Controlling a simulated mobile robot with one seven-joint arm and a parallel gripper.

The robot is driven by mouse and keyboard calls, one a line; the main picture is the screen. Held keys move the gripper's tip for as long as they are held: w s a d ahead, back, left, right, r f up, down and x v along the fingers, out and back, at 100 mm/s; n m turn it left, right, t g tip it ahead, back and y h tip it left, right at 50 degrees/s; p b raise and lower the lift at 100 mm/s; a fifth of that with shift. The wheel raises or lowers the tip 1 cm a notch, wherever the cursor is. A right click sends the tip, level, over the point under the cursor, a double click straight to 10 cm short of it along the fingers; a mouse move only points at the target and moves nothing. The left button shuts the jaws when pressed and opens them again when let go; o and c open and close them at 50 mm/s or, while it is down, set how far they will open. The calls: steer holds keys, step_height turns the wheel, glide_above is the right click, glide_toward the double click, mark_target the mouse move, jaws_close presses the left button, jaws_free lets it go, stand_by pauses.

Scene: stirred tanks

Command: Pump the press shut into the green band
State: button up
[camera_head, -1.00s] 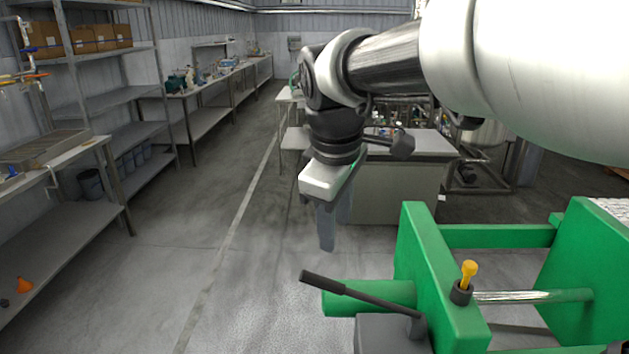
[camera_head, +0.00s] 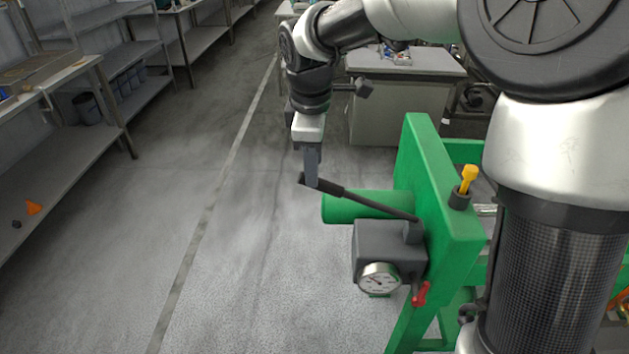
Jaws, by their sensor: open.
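The green press (camera_head: 418,180) stands at the right, with a green cylinder (camera_head: 345,207) sticking out to the left. Below it is a grey pump block (camera_head: 388,245) with a round dial gauge (camera_head: 379,279) on its front; its needle and band are too small to read. A dark pump lever (camera_head: 365,202) slants up and left from the block to a thicker grip end. My gripper (camera_head: 312,184) points down at that grip end, its fingers overlapping it in the picture. It is open; I cannot tell whether the lever lies between the fingers.
A red handle (camera_head: 421,294) is on the press beside the gauge, and a yellow-topped pin (camera_head: 466,181) stands on the press. A grey bench (camera_head: 405,100) is behind my gripper. Shelving (camera_head: 80,130) lines the left; the floor (camera_head: 240,240) between is clear.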

steer(key=f, duration=0.4)
steer(key=w+f, duration=0.1)
steer(key=f, duration=0.1)
steer(key=shift+d+b, duration=0.1)
steer(key=shift+b, duration=0.25)
steer(key=shift+c, duration=0.4)
jaws_close()
